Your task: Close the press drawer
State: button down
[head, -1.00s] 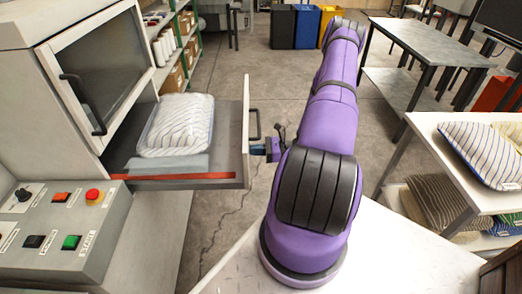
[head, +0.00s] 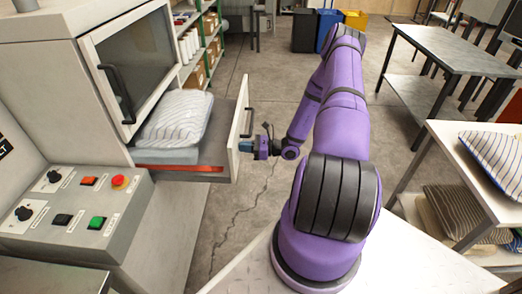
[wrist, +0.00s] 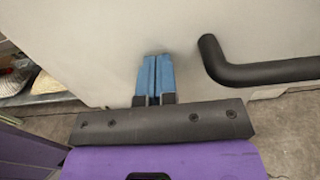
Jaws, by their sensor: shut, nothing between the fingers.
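The press drawer (head: 220,160) stands partly out of the grey press (head: 85,60), with its tall front panel (head: 239,135) facing my arm. A striped pillow (head: 175,118) lies in the drawer, its left part inside the press opening. My gripper (head: 246,147) is shut and empty at the outer face of the front panel. In the wrist view, its blue fingertips (wrist: 153,58) are together against or very near the panel, to the left of the black drawer handle (wrist: 260,70). They are not around the handle.
The control panel (head: 75,205) with buttons and knobs is at the left. A white shelf table (head: 450,150) with pillows stands at the right, and a grey metal table (head: 440,55) behind it. Bare floor lies around the drawer front.

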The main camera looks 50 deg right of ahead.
aim_at(167, 150)
jog(key=x, duration=3.1)
jog(key=shift+w+a+f, duration=0.1)
jog(key=shift+a, duration=0.2)
jog(key=shift+w+a, duration=0.2)
jog(key=shift+a+r, duration=0.1)
jog(key=shift+r, duration=0.15)
